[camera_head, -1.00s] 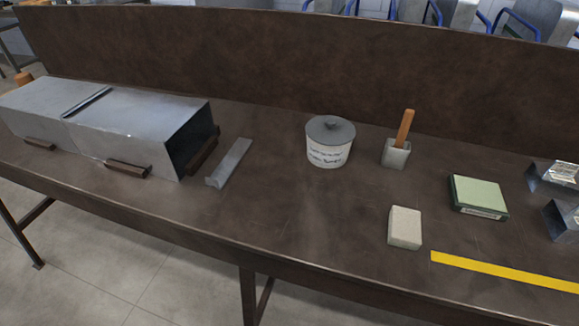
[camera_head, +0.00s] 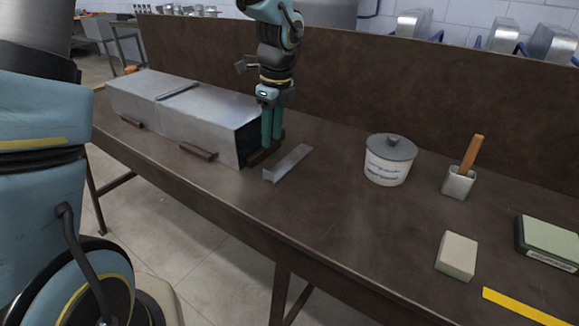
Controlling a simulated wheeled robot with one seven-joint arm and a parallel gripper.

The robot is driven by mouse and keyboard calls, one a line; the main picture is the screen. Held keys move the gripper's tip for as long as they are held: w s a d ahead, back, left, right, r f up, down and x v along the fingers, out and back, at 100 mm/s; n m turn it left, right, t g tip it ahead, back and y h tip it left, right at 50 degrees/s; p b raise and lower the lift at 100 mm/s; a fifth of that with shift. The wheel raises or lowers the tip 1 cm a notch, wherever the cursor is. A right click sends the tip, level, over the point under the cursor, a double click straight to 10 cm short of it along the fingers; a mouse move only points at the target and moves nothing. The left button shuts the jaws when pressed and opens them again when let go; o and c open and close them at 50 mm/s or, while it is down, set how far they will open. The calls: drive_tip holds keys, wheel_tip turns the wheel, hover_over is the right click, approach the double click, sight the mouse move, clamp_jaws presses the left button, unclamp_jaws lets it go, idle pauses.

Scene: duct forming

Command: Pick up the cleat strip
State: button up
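The cleat strip, a grey angled metal strip (camera_head: 287,163), lies on the bench just right of the open end of the sheet-metal duct. My gripper (camera_head: 272,143) points down with two teal fingers, in front of the duct's open end and up and to the left of the strip. The fingers stand a little apart with nothing seen between them, and they do not touch the strip. They hide part of the duct's opening.
The long duct (camera_head: 205,110) rests on dark blocks (camera_head: 198,152) with a thin strip across its top seam. A lidded pot (camera_head: 388,165), a handled tool in a holder (camera_head: 458,183), a pale block (camera_head: 457,256), a green box (camera_head: 548,240) and yellow tape (camera_head: 522,306) lie to the right. The bench middle is clear.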

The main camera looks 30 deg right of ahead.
drive_tip(key=f, duration=0.5)
drive_tip(key=shift+w+f, duration=0.15)
drive_tip(key=shift+w, duration=0.05)
drive_tip(key=shift+w+a+f+p, duration=0.15)
drive_tip(key=shift+f+p, duration=0.15)
drive_tip(key=shift+f, duration=0.6)
drive_tip(key=shift+a+f+p, duration=0.2)
drive_tip(key=shift+f+p, duration=0.05)
drive_tip(key=shift+f, duration=0.65)
drive_tip(key=shift+w+a+f+p, duration=0.15)
drive_tip(key=shift+f+p, duration=0.15)
drive_tip(key=shift+f, duration=0.6)
clamp_jaws()
